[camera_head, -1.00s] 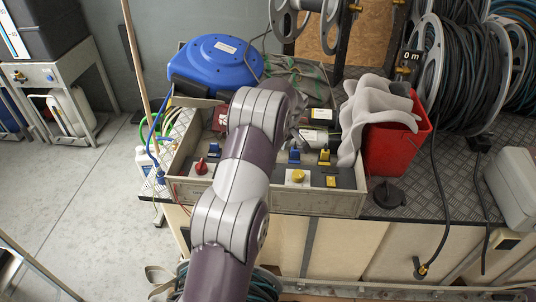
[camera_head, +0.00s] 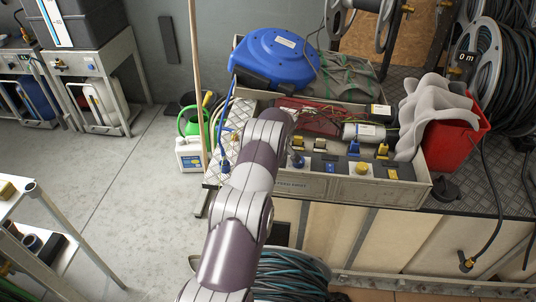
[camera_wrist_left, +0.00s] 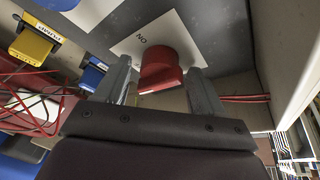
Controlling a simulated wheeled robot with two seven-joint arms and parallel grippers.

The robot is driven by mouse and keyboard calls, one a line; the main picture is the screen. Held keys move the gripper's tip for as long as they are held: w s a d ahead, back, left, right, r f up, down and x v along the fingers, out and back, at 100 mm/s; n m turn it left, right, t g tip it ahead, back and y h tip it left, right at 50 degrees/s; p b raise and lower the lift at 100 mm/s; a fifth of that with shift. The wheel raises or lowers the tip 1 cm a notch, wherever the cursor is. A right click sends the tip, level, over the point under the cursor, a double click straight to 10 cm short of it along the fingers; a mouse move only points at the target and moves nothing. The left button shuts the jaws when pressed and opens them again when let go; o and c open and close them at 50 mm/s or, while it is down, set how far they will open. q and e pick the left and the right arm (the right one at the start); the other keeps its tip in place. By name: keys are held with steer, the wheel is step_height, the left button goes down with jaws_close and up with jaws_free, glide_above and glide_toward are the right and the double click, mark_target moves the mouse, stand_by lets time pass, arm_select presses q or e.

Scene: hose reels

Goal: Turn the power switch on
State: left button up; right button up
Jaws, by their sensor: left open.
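The power switch is a red rotary knob (camera_wrist_left: 160,68) on a white plate (camera_wrist_left: 176,38) marked "ON", seen close in the left wrist view. My left gripper (camera_wrist_left: 159,74) is open, with one finger on each side of the knob. I cannot tell whether the fingers touch it. In the head view my own arm covers the knob and the gripper. The knob's grey panel sits in a low grey box (camera_head: 345,190) on the bench. My right gripper is not in view.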

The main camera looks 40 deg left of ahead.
arm_select(q)
steer(key=shift+d, duration=0.1)
steer(key=c, duration=0.9)
steer(key=shift+r, duration=0.15)
steer(key=shift+c, duration=0.6)
